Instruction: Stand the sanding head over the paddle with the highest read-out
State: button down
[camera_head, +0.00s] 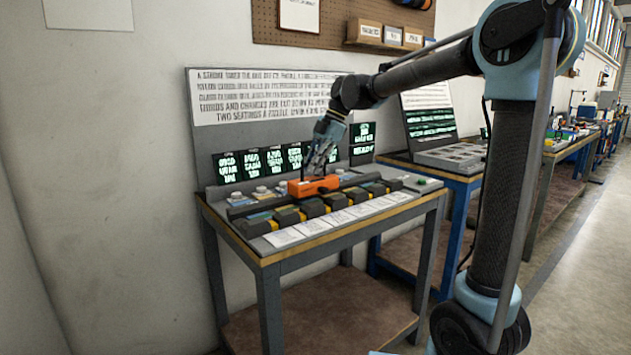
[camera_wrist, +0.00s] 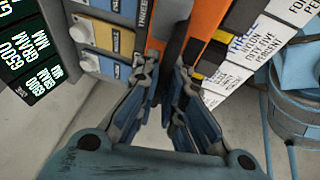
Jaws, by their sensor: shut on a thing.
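The orange block (camera_head: 314,186), which looks like the sanding head, is at my gripper (camera_head: 318,172) above the middle of the bench row. In the wrist view my gripper (camera_wrist: 168,72) is shut on it, with orange sides (camera_wrist: 207,18) around a dark middle. Whether it touches the row below cannot be told. Several dark and yellow paddle units (camera_head: 312,207) line the bench front, partly hidden by the block. Dark read-out screens (camera_head: 250,163) with pale text stand behind; in the wrist view they show at left (camera_wrist: 45,83), too cropped to compare.
White labels (camera_head: 322,225) lie along the front edge of the grey bench (camera_head: 263,262). A large text board (camera_head: 255,97) stands behind the screens. A second blue-framed bench (camera_head: 457,183) with a slanted panel is at right. The floor at right is open.

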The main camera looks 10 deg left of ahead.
aim_at(312, 179)
jog(key=shift+f, duration=2.1)
jog(key=c, duration=1.7)
grip_release()
